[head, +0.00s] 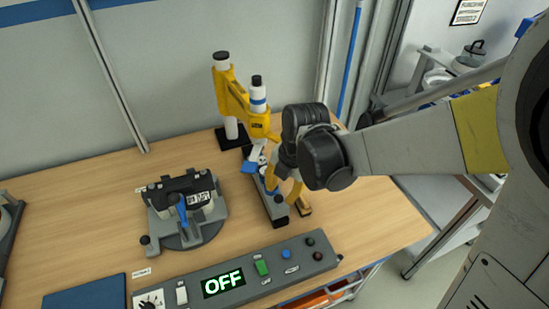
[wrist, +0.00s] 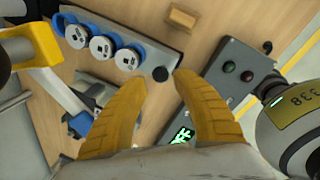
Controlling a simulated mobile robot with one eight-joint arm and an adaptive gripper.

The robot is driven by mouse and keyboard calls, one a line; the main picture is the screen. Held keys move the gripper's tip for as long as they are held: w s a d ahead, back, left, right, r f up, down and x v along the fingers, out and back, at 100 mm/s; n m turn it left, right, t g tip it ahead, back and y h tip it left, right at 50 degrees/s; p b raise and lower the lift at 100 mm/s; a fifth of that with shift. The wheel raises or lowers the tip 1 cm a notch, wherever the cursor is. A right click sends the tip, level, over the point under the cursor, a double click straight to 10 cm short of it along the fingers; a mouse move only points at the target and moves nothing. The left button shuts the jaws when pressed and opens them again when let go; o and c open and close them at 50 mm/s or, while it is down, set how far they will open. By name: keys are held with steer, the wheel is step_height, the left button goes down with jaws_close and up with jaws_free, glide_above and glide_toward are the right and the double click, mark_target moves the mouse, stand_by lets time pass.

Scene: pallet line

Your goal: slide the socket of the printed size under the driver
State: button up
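The slide (wrist: 178,58) is a grey bar carrying three metal sockets (wrist: 102,47) in blue rings, with a black knob (wrist: 160,74) at one end. In the head view the slide (head: 267,199) lies below the driver (head: 258,97), a white and blue tool on a yellow arm. My gripper (wrist: 160,80) is open, its yellow fingers apart on either side of the knob; contact cannot be told. In the head view my gripper (head: 284,190) hides part of the slide and sockets. A printed label (head: 199,197) sits on a dark part in a grey fixture; its text is too small to read.
A grey control panel (head: 237,278) with a lit OFF display (head: 224,282) and buttons runs along the front. The grey fixture (head: 185,233) with a blue lever (head: 181,212) stands left of the slide. A small wooden block (wrist: 182,19) lies beside the slide. Bare table shows at right.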

mark_target(280, 196)
steer(key=shift+w+a+f+b, duration=0.15)
steer(key=shift+f+b, duration=0.1)
steer(key=shift+f, duration=0.65)
steer(key=shift+w+a+f+b, duration=0.1)
steer(key=shift+f+b, duration=0.1)
steer(key=shift+f, duration=0.7)
jaws_close()
steer(key=shift+w+a, duration=0.2)
steer(key=shift+w, duration=0.55)
steer(key=shift+w+a, duration=0.25)
steer(key=shift+w, duration=0.5)
steer(key=shift+w+a, duration=0.2)
steer(key=shift+w, duration=0.55)
steer(key=shift+s, duration=0.1)
jaws_free()
steer(key=shift+r, duration=0.1)
step_height(280, 196, up, 12)
steer(key=s+d, duration=0.1)
steer(key=d, duration=0.1)
steer(key=shift+s, duration=0.25)
